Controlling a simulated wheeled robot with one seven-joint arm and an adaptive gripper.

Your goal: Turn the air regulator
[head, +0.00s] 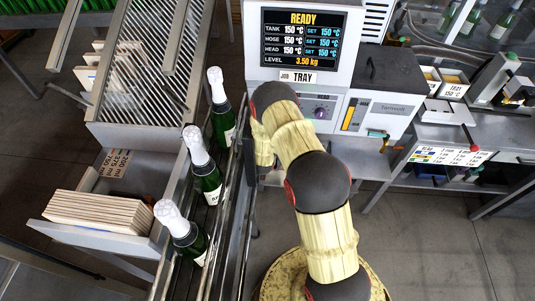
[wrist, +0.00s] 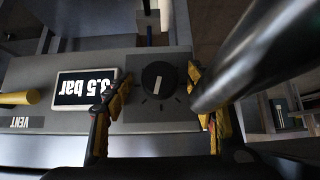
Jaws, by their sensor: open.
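The air regulator's black round knob (wrist: 160,76) with a white pointer line shows in the wrist view, on a grey panel with tick marks around it. My gripper (wrist: 158,88) is open, with one yellow-and-black finger on each side of the knob. Gaps show between the fingers and the knob, and nothing is gripped. In the head view my arm covers this area, and I cannot make out the gripper or the regulator there.
A yellow handle (wrist: 20,98) and a VENT label lie beside the display. A thick grey cylinder (wrist: 250,55) crosses the wrist view close to the right finger. In the head view, the machine with a READY screen (head: 303,38) stands behind my arm; foil-topped bottles (head: 205,170) line the conveyor.

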